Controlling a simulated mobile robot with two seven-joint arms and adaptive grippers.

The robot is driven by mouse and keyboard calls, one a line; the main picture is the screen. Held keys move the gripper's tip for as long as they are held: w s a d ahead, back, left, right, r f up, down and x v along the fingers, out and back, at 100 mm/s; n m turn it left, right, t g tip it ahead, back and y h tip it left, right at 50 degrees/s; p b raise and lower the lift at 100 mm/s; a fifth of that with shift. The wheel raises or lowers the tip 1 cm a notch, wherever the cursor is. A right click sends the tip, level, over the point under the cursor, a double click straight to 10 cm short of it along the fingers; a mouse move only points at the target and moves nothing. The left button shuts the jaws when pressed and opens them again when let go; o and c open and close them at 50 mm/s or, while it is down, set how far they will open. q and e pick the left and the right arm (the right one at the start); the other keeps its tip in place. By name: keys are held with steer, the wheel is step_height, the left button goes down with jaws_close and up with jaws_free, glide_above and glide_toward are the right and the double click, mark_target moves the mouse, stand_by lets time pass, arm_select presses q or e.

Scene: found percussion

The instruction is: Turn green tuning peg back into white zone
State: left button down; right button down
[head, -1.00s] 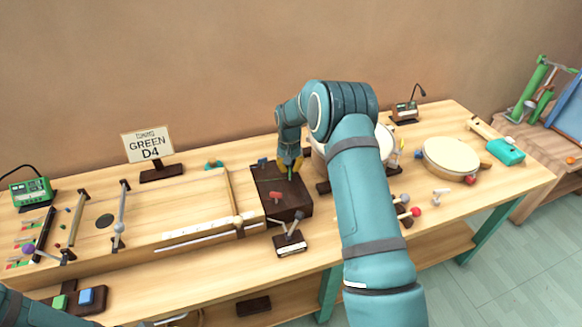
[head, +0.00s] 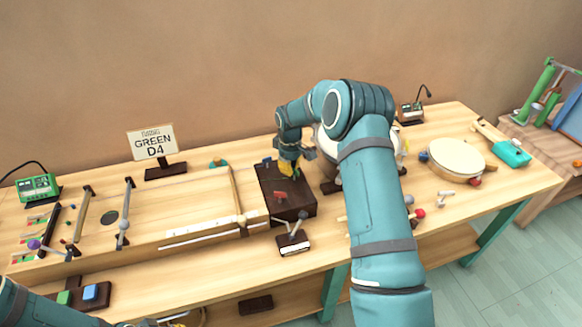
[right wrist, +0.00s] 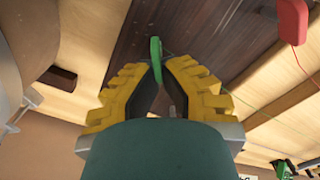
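The green tuning peg (right wrist: 156,62) stands between the two yellow fingertips of my right gripper (right wrist: 159,66) in the right wrist view. The dark finger pads close in on both sides of it and appear to touch it. In the head view my right gripper (head: 288,168) points down at the back right of the dark peg block (head: 298,207), and the green peg is hidden there. A red peg (head: 280,196) and a blue peg (head: 267,161) also stand on this block. The white zone cannot be made out. My left gripper is out of view.
A sign reading GREEN D4 (head: 153,142) and a green tuner box (head: 38,188) stand at the back left. A small lever stand (head: 293,243) is in front of the block. Drums, including one at the right (head: 456,158), and small mallets crowd the right side.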

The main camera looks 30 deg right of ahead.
steer(key=shift+s+a+f+n, duration=0.15)
steer(key=shift+n, duration=0.75)
steer(key=c, duration=1.1)
jaws_free()
steer(key=shift+c, duration=0.2)
step_height(320, 180, up, 12)
